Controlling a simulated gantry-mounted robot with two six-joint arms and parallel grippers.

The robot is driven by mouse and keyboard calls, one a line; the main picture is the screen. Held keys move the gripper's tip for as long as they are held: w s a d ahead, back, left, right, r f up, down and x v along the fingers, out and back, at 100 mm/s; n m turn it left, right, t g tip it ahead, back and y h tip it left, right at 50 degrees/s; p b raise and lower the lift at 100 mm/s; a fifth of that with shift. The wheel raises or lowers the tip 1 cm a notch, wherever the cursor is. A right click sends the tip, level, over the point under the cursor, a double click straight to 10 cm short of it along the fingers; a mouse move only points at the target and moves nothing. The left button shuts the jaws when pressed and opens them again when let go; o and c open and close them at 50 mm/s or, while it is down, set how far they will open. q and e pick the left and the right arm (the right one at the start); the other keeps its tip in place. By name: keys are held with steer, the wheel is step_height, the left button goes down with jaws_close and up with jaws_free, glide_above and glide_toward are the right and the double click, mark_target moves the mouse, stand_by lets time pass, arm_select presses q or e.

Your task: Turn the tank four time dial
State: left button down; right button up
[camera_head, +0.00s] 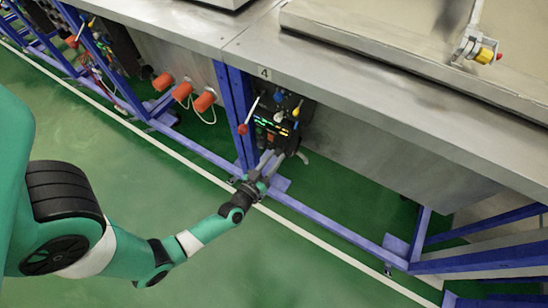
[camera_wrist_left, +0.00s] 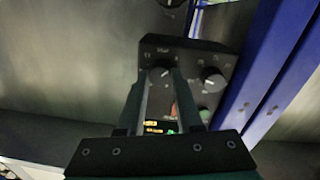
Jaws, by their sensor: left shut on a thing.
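The tank four control box (camera_head: 268,122), black with lit green and orange displays, hangs under the steel tank edge beside the number 4 plate (camera_head: 264,72). My left gripper (camera_head: 277,158) reaches its lower part. In the left wrist view the panel of this box (camera_wrist_left: 188,48) carries a round dial (camera_wrist_left: 160,72) between my left fingertips (camera_wrist_left: 163,76). The gripper is shut on this dial. A second round knob (camera_wrist_left: 213,82) sits to its right, apart from the fingers. The dial's lettering is too blurred to read. My right gripper is out of view.
Blue frame legs (camera_head: 236,118) stand just left of the box. A red-knobbed lever (camera_head: 243,129) and a lever with a yellow part (camera_head: 296,111) are above the gripper. Orange-red cylinders (camera_head: 183,91) are further left. The green floor (camera_head: 150,190) in front is open.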

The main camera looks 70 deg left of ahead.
arm_select(q)
steer(key=m+p, duration=0.3)
steer(key=m, duration=0.1)
steer(key=shift+r+p, duration=0.25)
steer(key=shift+p, duration=0.15)
steer(key=m+p, duration=0.1)
steer(key=m, duration=0.1)
steer(key=shift+m+g+p, duration=0.3)
steer(key=shift+p, duration=0.1)
steer(key=m+p, duration=0.1)
steer(key=m, duration=0.1)
steer(key=shift+m, duration=0.3)
steer(key=m+p, duration=0.2)
steer(key=m, duration=0.3)
steer(key=shift+w+d+f, duration=0.1)
steer(key=shift+f, duration=0.05)
steer(key=m, duration=0.3)
steer(key=shift+p, duration=0.35)
steer(key=shift+f+m+g+y, duration=0.1)
steer(key=shift+m+g+y, duration=0.2)
steer(key=shift+m, duration=1.3)
steer(key=c, duration=0.6)
jaws_free()
